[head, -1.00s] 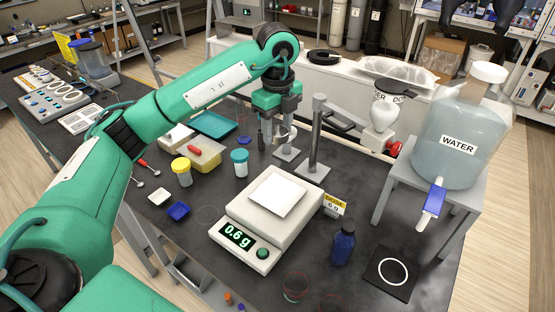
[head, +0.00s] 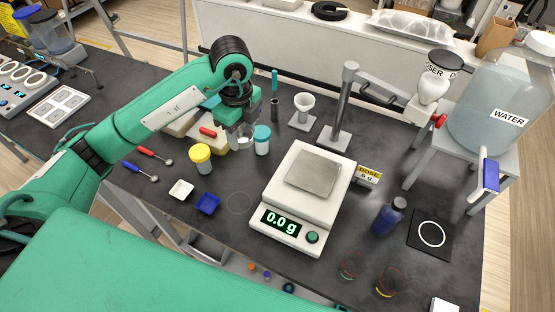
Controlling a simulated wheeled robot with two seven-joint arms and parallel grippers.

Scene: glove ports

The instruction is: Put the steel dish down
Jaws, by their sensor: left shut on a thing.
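My left gripper (head: 240,138) points down over the back left part of the bench. It is shut on a small shiny piece, which looks like the steel dish (head: 243,143); the fingers hide much of it. I cannot tell how far the piece is above the bench. The white balance (head: 290,217) stands right of it, reading 0.0 g, with a bare-looking grey square pan (head: 315,176). My right gripper is not in view.
A yellow-capped jar (head: 201,160), white tray (head: 181,190) and blue tray (head: 207,204) lie front left. A funnel stand (head: 304,106) and post (head: 343,105) stand behind. A blue bottle (head: 388,217) and water tank (head: 500,112) are right. A faint ring (head: 239,203) marks clear bench.

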